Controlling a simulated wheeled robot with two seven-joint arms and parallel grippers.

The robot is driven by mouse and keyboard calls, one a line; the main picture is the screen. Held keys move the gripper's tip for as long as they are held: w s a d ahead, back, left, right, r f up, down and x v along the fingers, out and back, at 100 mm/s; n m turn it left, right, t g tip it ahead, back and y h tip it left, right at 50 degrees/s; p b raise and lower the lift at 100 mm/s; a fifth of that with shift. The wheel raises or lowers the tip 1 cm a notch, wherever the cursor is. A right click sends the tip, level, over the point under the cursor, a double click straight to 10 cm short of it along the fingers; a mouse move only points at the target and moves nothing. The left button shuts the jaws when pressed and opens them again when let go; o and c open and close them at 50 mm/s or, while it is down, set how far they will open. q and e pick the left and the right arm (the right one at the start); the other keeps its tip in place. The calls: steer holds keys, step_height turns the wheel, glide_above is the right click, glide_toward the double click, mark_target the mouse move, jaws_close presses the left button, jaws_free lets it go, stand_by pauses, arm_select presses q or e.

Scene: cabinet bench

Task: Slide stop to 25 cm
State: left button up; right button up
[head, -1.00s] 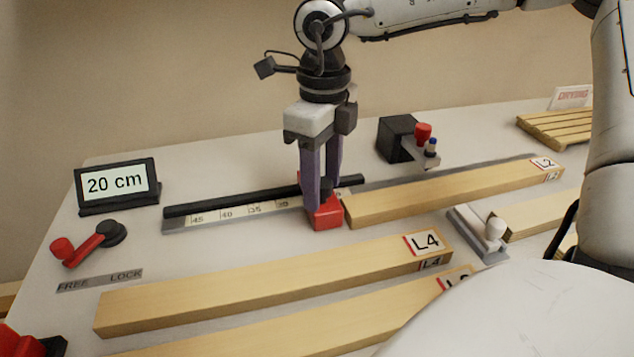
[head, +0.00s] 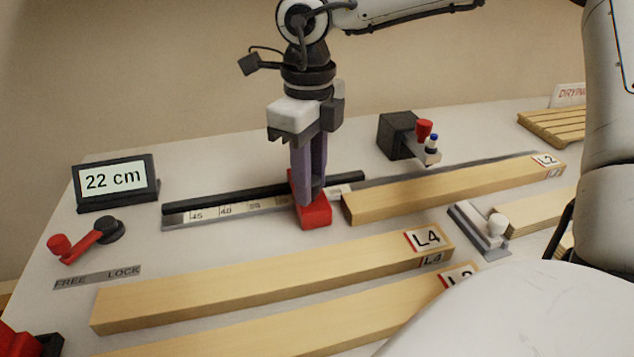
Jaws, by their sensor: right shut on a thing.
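The red stop (head: 316,213) sits on the scale rail (head: 238,209), just left of the board marked L2 (head: 450,187), with a small gap between them. My right gripper (head: 310,195) points down and is shut on the stop. The display (head: 113,181) reads 22 cm. The scale shows 45, 40 and 35 to the left of the stop; the part behind the gripper is hidden. The red lock lever (head: 82,243) lies above the FREE/LOCK plate (head: 97,277), its red knob toward the FREE side. My left gripper is not in view.
A board marked L4 (head: 270,277) and another board (head: 330,322) lie in front of the rail. A grey clamp with a white knob (head: 482,231) is at the right. A black block with a red knob (head: 398,136) stands behind. The rail left of the stop is clear.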

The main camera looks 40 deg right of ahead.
steer(key=shift+w+a+b, duration=0.2)
steer(key=shift+w+a, duration=0.2)
steer(key=shift+a, duration=0.3)
steer(key=shift+w+a+b, duration=0.15)
steer(key=shift+w+a, duration=0.2)
steer(key=shift+a, duration=0.3)
steer(key=o, duration=0.8)
steer(key=shift+o, duration=0.2)
step_height(320, 180, up, 9)
steer(key=p, duration=0.5)
